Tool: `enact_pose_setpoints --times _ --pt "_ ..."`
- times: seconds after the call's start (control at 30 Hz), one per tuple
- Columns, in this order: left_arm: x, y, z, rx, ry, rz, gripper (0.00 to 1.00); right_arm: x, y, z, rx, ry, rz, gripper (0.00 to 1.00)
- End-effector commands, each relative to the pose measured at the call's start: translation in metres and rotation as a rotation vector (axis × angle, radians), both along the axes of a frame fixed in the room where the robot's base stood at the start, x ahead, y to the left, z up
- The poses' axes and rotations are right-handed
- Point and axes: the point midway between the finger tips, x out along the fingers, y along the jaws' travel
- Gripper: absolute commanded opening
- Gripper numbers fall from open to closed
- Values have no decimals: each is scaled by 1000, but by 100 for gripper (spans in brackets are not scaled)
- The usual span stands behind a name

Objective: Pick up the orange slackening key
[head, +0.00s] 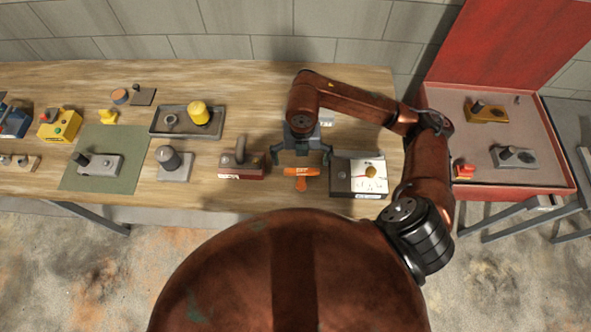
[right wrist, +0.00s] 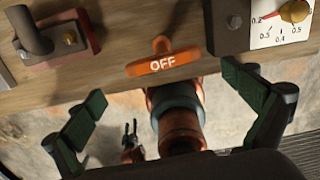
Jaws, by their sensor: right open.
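The orange slackening key (head: 301,172) lies on the wooden bench near its front edge. It is T-shaped, with a wide bar and a short stem. In the right wrist view the key (right wrist: 163,63) shows the white letters OFF on its bar. My right gripper (head: 301,157) is open and empty, its fingers spread to either side of the key's bar in the head view. In the right wrist view my right gripper (right wrist: 165,103) has the key beyond its fingertips, apart from them. A small dark gripper (right wrist: 130,130), apparently my left, hangs low there; its jaws are too small to judge.
A red-based block with a grey lever (head: 241,165) stands left of the key. A gauge box (head: 357,177) with a white dial stands close on its right. A dark tray (head: 187,121) and green mat (head: 103,150) are further left. A red tray (head: 500,184) stands right.

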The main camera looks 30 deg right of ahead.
Motion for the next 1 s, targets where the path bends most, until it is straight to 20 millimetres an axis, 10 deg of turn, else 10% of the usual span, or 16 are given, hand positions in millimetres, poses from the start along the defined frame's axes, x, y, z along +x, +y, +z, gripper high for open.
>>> enact_pose_setpoints --times 0.4,1.0 --pt "-48 2 15 3 58 12 40 3 -2 -48 1 6 11 100" --pt "-14 1 20 1 16 4 40 4 -4 -73 1 1 11 90"
